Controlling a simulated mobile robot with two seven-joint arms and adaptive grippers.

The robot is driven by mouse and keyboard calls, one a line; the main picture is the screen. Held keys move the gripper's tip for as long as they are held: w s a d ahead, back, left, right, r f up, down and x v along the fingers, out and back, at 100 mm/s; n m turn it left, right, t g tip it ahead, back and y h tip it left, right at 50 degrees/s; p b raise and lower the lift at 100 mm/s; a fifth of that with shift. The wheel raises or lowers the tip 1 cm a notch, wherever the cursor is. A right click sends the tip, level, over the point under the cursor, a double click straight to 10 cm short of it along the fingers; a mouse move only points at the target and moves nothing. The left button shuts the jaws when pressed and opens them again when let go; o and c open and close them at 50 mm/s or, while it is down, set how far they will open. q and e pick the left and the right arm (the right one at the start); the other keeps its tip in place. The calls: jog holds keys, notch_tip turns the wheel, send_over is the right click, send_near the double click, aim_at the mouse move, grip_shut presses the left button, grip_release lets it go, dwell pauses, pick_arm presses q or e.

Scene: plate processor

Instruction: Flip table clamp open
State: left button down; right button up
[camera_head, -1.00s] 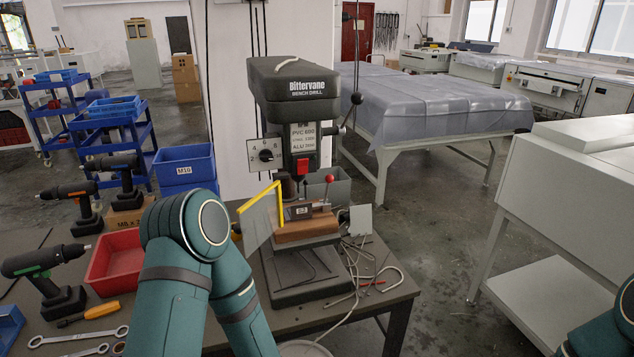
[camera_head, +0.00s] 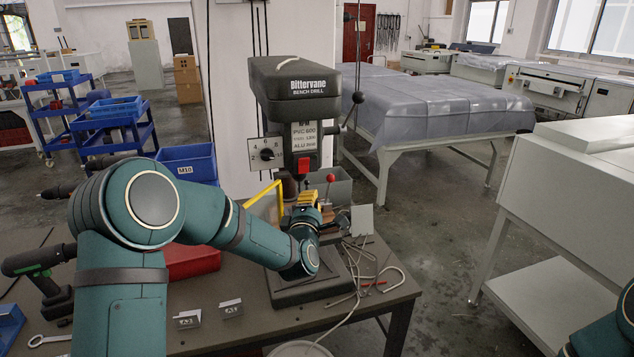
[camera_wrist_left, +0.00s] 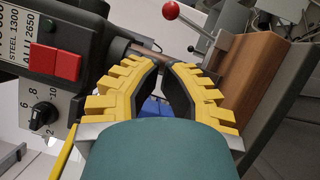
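In the left wrist view the red knob (camera_wrist_left: 171,10) sits on a metal lever (camera_wrist_left: 196,27) at the top, beyond the fingertips. A brown wooden block (camera_wrist_left: 242,75) lies right of the fingers. My left gripper (camera_head: 307,195) is at the drill table, just in front of the clamp. Its yellow fingers (camera_wrist_left: 163,66) are apart with a narrow gap and nothing visibly held. The knob is outside the fingers. My right gripper is out of view.
The bench drill (camera_head: 293,85) stands close above and behind my gripper. A yellow-edged guard (camera_head: 264,194) is just left of it. A red bin (camera_head: 190,262) and two small labelled pieces (camera_head: 231,308) lie on the bench.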

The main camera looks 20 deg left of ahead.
pick_arm(q)
jog(key=shift+w, duration=0.1)
jog(key=w, duration=0.3)
jog(key=w+a, duration=0.1)
jog(key=w, duration=0.5)
jog(key=shift+w+a+r, duration=0.3)
jog(key=shift+r, duration=0.05)
jog(key=shift+w+d+r+m+g+p, duration=0.2)
jog(key=shift+w+d+m+g+p, duration=0.3)
jog(key=shift+m, duration=0.4)
jog(key=shift+d, duration=0.2)
jog(key=shift+w+d+r+m+g+p, duration=0.15)
jog(key=shift+w+d+m+g+p, duration=0.15)
jog(key=shift+d+m+p, duration=0.45)
jog(key=shift+w+d+f+m+g+y+p, duration=0.15)
jog(key=shift+w+d+f+m+g+p, duration=0.65)
jog(key=shift+p, duration=0.9)
jog(key=shift+w+d+f+m+g+y+p, duration=0.1)
jog(key=shift+w+d+m+g+p, duration=0.35)
jog(key=shift+m+p, duration=1)
jog(key=shift+w+d+f+m+g+y+p, duration=0.15)
jog(key=shift+w+d+f+m+g+p, duration=0.45)
jog(key=shift+p, duration=1.35)
jog(key=shift+s+d+r+t, duration=0.1)
jog(key=shift+s+d+t, duration=0.1)
jog(key=shift+d+t, duration=0.15)
